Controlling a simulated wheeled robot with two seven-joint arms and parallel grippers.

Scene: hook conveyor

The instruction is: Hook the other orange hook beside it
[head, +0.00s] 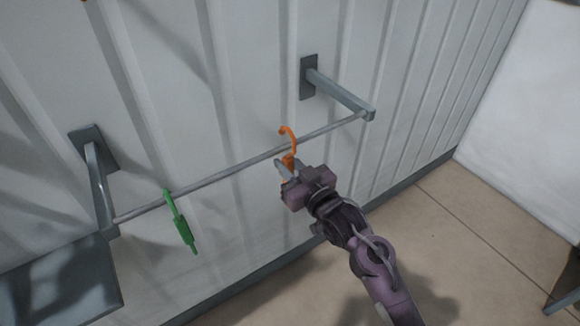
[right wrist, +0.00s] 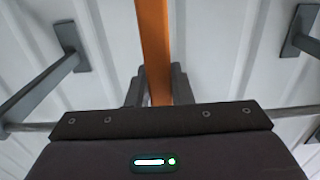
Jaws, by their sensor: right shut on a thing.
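An orange hook (head: 293,140) is upright at the rail (head: 235,170), with its curved top just above the bar. I cannot tell whether it bears on the bar. My right gripper (head: 287,172) is shut on its lower part, just below the rail. In the right wrist view the orange shank (right wrist: 153,45) stands between the two fingers (right wrist: 153,88), and its curved end is out of frame. A green hook (head: 180,222) hangs on the rail further left. My left gripper is not in view.
The rail runs between a left bracket (head: 97,180) and a right bracket (head: 340,93) on a ribbed white wall (head: 220,90). The bar between the two hooks is clear. A grey panel (head: 60,290) is at lower left. A tiny orange bit shows at the top left edge.

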